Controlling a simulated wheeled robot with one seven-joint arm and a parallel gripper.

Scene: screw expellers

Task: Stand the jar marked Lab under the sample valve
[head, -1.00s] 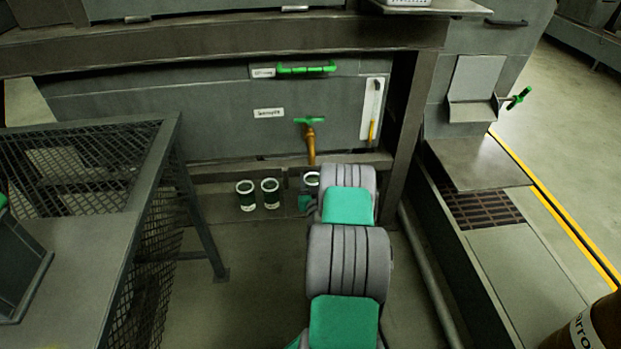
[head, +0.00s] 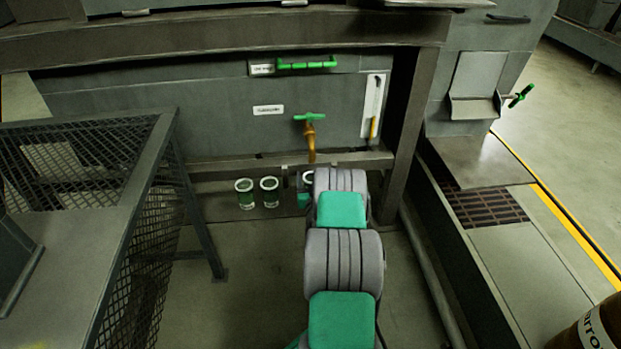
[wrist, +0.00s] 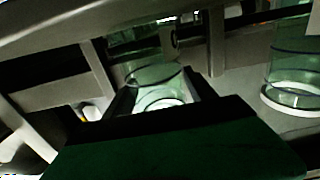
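Three glass jars with pale rims stand low beneath the tank in the head view. The left jar (head: 244,193) and the middle jar (head: 269,192) are side by side. The third jar (head: 307,178) is close below the brass sample valve (head: 310,140) with its green handle, and is partly hidden by my arm. My gripper is mostly hidden there. In the wrist view my gripper (wrist: 160,80) has its fingers on both sides of a jar (wrist: 152,76) and appears shut on it. Another jar (wrist: 292,65) stands to the right, apart. I cannot read the jars' labels.
A frame beam (head: 350,160) crosses just behind the third jar, and a post (head: 402,150) stands to the right. A mesh-sided table (head: 140,190) is on the left. The floor (head: 235,295) between table and arm is clear.

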